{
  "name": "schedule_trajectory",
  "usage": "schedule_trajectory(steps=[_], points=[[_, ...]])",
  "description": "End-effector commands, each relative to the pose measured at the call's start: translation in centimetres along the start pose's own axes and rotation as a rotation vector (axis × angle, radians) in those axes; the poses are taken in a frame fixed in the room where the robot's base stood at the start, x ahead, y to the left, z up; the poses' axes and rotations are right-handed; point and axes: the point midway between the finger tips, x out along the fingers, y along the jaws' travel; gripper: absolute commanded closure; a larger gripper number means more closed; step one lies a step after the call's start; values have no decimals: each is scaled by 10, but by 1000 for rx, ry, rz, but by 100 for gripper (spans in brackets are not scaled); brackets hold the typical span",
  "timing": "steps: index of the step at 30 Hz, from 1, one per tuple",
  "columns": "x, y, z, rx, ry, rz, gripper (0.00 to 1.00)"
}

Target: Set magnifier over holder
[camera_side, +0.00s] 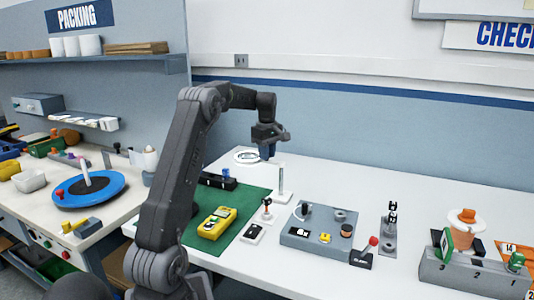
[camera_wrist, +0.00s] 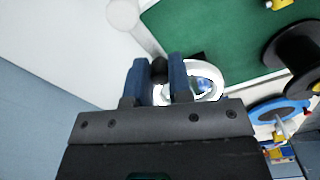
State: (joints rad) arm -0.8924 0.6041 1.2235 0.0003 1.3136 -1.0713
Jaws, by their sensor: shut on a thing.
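My gripper (camera_side: 268,152) is shut on the magnifier (camera_side: 247,157) and holds it above the table. Its blue fingertips in the wrist view (camera_wrist: 160,80) close on a dark handle, and the white ring with its clear lens (camera_wrist: 206,82) sticks out to the right, partly hidden by a finger. What looks like the holder is a thin pale upright post (camera_side: 281,180) on a small base, just right of and below the gripper. In the wrist view the post (camera_wrist: 142,33) runs toward the fingertips. I cannot tell whether the magnifier touches it.
A green mat (camera_side: 232,240) carries a yellow meter (camera_side: 216,222) and a black block (camera_side: 217,181). A grey fixture plate (camera_side: 318,245) with pulleys stands to the right, with a red-knobbed lever (camera_side: 373,241) beside it. The table behind the post is clear.

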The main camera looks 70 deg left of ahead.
Motion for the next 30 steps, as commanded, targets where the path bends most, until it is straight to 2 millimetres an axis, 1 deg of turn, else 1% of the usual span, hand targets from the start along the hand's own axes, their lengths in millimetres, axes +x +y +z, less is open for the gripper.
schedule_trajectory(steps=[1, 3, 14, 19, 26, 30], points=[[0, 0, 0, 0, 0, 0, 93], [0, 0, 0, 0, 0, 0, 100], [0, 0, 0, -3, 0, 0, 100], [0, -2, 1, -32, 0, 0, 100], [-1, -8, 4, -153, -1, 0, 100], [-1, -12, 8, -271, -1, 1, 100]])
